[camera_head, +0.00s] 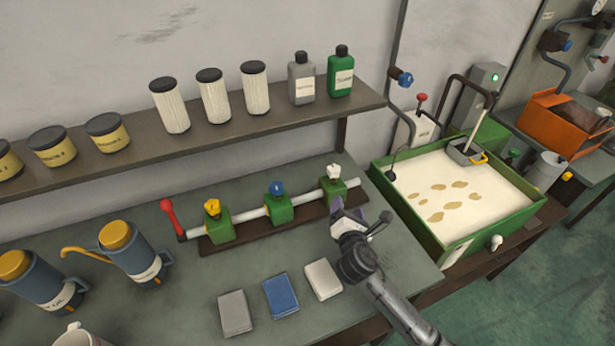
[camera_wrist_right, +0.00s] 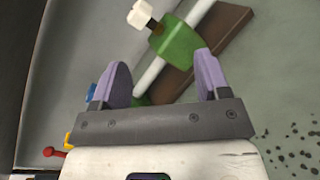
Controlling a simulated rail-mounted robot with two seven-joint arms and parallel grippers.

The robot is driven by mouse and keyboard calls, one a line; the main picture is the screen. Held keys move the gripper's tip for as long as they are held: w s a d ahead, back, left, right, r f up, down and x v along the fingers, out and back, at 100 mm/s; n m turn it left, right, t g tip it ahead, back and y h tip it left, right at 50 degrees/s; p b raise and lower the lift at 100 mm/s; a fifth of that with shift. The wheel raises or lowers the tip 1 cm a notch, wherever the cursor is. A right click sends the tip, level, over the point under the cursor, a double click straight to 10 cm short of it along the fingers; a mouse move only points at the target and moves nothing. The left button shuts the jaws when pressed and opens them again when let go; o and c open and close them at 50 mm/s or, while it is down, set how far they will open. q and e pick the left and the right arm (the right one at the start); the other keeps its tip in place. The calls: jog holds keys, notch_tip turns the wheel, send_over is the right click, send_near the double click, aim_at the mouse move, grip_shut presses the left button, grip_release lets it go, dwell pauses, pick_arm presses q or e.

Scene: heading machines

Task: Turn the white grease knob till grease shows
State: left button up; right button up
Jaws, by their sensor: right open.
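The white grease knob (camera_head: 334,171) sits on top of the rightmost green block (camera_head: 335,189) of a pipe on the bench. It also shows in the right wrist view (camera_wrist_right: 139,14), at the top, beyond my fingers. My right gripper (camera_head: 348,209) is open and empty, just in front of that block and apart from the knob. In the wrist view its two purple fingers (camera_wrist_right: 161,70) stand wide apart, with the pipe and block seen between and beyond them. I see no grease at this block. My left gripper is not in view.
Along the pipe stand a blue knob (camera_head: 277,188), a yellow knob (camera_head: 212,207) and a red lever (camera_head: 170,212). Grey, blue and white pads lie in front. A green tray (camera_head: 462,247) of pale liquid stands right. A shelf (camera_head: 240,121) with filters and bottles runs behind.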

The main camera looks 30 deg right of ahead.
aim_at(335, 174)
jog(key=w+d+n, duration=0.1)
jog(key=w+n, duration=0.2)
jog(key=w+d+r+n+t+b, duration=0.1)
jog(key=w+n, duration=0.2)
jog(key=w, duration=0.1)
jog(key=w+d+n+y+b, duration=0.1)
jog(key=w+d+n, duration=0.1)
jog(key=w, duration=0.2)
jog(key=shift+w+d+r+n+t, duration=0.1)
jog(key=shift+r+n+t, duration=0.15)
jog(key=shift+n+t, duration=0.15)
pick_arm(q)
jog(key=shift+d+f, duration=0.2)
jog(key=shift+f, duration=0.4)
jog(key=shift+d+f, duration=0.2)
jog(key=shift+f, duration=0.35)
pick_arm(e)
jog(key=shift+x, duration=1.05)
jog(key=shift+c, duration=0.3)
